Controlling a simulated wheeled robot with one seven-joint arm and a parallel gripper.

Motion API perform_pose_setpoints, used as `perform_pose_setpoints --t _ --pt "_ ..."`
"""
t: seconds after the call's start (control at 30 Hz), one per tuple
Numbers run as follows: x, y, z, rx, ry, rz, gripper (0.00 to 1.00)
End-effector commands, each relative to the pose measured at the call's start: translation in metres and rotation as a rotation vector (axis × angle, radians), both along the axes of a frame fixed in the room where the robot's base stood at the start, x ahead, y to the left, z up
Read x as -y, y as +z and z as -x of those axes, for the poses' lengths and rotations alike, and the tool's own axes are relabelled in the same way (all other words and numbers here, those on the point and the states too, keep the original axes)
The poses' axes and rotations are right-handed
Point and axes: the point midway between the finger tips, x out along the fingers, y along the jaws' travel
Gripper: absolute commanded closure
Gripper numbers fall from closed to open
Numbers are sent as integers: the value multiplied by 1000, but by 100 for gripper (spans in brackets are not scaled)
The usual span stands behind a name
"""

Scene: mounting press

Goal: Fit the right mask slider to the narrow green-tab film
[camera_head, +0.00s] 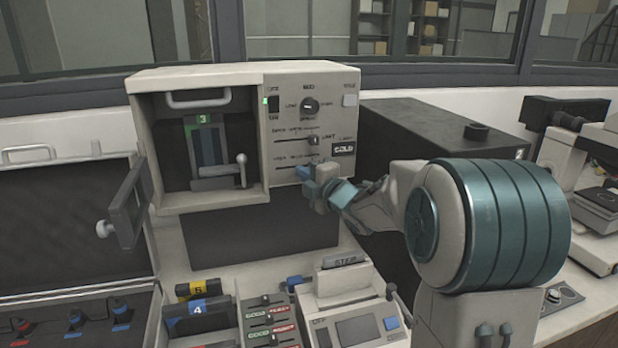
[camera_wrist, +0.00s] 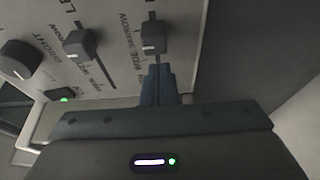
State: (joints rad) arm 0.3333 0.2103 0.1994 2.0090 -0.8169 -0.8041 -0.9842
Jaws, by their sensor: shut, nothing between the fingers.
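The film with a green tab (camera_head: 203,120) marked 3 stands upright in the press window (camera_head: 265,190). The lower slider (camera_wrist: 153,37) is a grey knob on a slot labelled wide and narrow; it sits beside the narrow label in the wrist view. The upper slider (camera_head: 313,140) sits near the right end of its slot and also shows in the wrist view (camera_wrist: 78,42). My gripper (camera_head: 306,174) is shut and empty at the lower panel, hiding the lower slider in the head view. Its fingertips (camera_wrist: 158,70) are just below that knob in the wrist view; contact is unclear.
A round knob (camera_head: 309,106) is above the sliders. A green lamp (camera_wrist: 65,98) is lit on the panel. The window's door (camera_head: 128,207) hangs open at left. Film holders (camera_head: 198,310) and a small device (camera_head: 352,310) stand below. A dark box (camera_head: 440,125) is right.

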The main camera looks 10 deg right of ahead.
Motion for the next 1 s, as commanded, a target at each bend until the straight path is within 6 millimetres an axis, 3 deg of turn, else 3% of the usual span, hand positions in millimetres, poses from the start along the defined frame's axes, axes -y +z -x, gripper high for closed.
perform_pose_setpoints --t 0.17,0.6,0.8,1.0 --pt "-27 -6 2 4 3 1 100" --pt "8 0 77 3 -4 1 100" --pt "14 0 91 2 -2 0 100" --pt "15 0 94 1 -2 -1 100"
